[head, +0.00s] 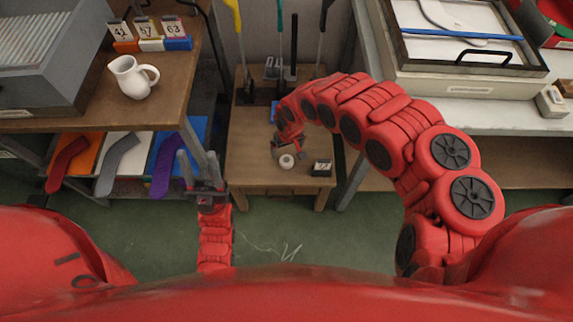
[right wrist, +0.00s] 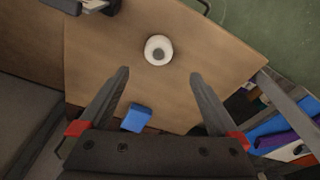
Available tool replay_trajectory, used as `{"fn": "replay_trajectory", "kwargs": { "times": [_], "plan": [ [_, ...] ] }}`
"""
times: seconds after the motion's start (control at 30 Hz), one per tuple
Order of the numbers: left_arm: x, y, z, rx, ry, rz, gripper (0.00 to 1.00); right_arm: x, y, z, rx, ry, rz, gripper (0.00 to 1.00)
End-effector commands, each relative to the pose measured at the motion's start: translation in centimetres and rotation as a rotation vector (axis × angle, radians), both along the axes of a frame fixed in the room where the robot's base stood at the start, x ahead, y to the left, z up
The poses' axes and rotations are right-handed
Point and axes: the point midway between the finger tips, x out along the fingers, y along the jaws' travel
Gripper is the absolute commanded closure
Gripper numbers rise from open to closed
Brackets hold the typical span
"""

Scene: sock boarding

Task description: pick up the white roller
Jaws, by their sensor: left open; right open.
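The white roller (head: 287,161) is a small white round thing with a grey centre, on the small wooden table (head: 250,178) in the middle of the head view. In the right wrist view the roller (right wrist: 158,50) lies beyond the fingertips, roughly midway between their lines. My right gripper (head: 288,148) is open and empty above the table, close to the roller; its fingers (right wrist: 160,76) show apart in the right wrist view. My left gripper (head: 199,168) is open and empty, fingers pointing up, left of the small table near the shelf.
A black block with a label (head: 320,168) stands right of the roller. A blue block (right wrist: 137,118) shows between my right fingers. Left are a white pitcher (head: 133,77) and coloured socks on boards (head: 120,160). A workbench (head: 480,115) stands at right.

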Motion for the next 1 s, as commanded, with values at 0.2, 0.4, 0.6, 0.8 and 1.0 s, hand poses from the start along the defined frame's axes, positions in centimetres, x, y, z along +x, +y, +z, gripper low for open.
{"fn": "replay_trajectory", "kwargs": {
  "times": [0.2,0.4,0.6,0.8,1.0],
  "plan": [
    [0.0,0.0,-1.2,0.0,0.0,0.0,0.5,0.4,0.3,-3.5,0.002,0.002,0.0,0.02],
    [0.0,0.0,-1.5,0.0,0.0,0.0,0.5,0.5,0.1,-4.6,0.0,0.003,-0.002,0.02],
    [0.0,0.0,-2.2,0.0,0.0,0.0,0.5,0.6,0.0,-7.4,0.003,0.001,-0.003,0.02],
    [0.0,0.0,-2.7,0.0,0.0,0.0,0.5,0.9,0.1,-9.0,0.002,0.002,-0.002,0.02],
    [0.0,0.0,-2.7,0.0,0.0,0.0,0.5,1.1,0.0,-9.1,0.0,-0.001,-0.001,0.02]
  ]
}}
